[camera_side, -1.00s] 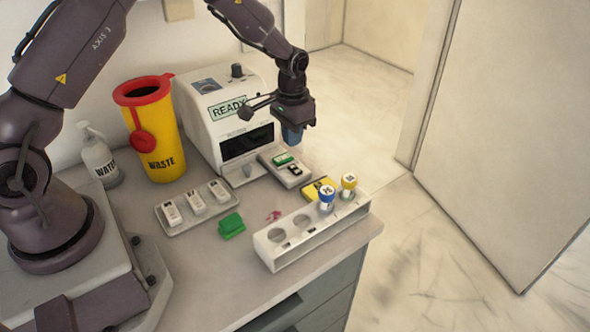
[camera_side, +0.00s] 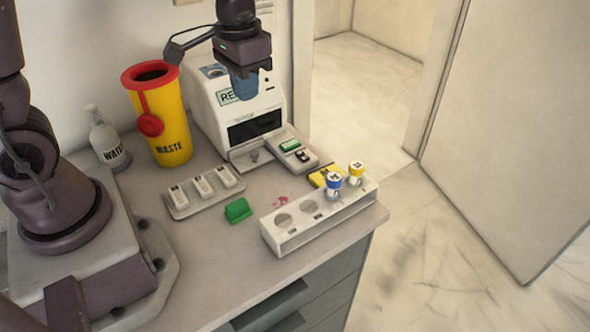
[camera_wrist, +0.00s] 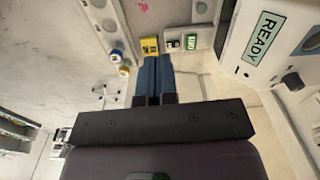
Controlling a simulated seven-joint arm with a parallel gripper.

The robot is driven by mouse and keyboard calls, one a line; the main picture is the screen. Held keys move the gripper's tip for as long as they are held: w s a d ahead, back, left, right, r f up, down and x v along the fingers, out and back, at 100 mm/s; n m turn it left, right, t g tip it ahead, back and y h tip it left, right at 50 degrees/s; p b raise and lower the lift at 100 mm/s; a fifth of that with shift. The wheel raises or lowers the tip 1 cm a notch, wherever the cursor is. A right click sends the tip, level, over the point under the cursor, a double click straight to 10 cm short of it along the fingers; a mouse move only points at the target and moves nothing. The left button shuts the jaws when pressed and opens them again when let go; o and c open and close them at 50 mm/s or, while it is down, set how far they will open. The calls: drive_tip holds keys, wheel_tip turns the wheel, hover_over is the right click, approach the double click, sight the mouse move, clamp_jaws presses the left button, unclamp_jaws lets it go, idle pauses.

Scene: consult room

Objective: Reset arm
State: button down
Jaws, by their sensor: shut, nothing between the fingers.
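My gripper (camera_side: 244,86) is raised in front of the white machine, well above the counter. Its blue fingers are shut together with nothing between them. They also show in the wrist view (camera_wrist: 153,62), pointing away from the camera. The white machine (camera_side: 212,115) has a READY label, which the gripper partly covers in the side view; the label reads fully in the wrist view (camera_wrist: 263,37). My gripper touches nothing that I can see.
On the counter (camera_side: 215,262) are a white rack (camera_side: 290,242) with blue-capped (camera_side: 333,182) and yellow-capped (camera_side: 356,168) tubes, a tray (camera_side: 180,210) of white cassettes, a green block (camera_side: 237,210), a yellow block (camera_side: 320,177), a yellow waste bin (camera_side: 172,110) and a bottle (camera_side: 108,145). Pink marks lie behind the rack.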

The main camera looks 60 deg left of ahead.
drive_tip(key=s+d+r+t, duration=0.3)
drive_tip(key=s+r+t, duration=0.2)
drive_tip(key=s+r, duration=0.5)
drive_tip(key=shift+s+r+m, duration=0.3)
drive_tip(key=shift+s+r, duration=0.05)
drive_tip(key=shift+s, duration=0.9)
drive_tip(key=w+a+f+g, duration=0.1)
drive_tip(key=w+f+g, duration=0.1)
drive_tip(key=w+f, duration=0.6)
drive_tip(key=w+a+f+g, duration=0.2)
drive_tip(key=w+f, duration=0.7)
drive_tip(key=w, duration=0.9)
drive_tip(key=shift+w+a+f+g, duration=0.3)
drive_tip(key=shift+w+g, duration=0.1)
drive_tip(key=shift+g, duration=0.3)
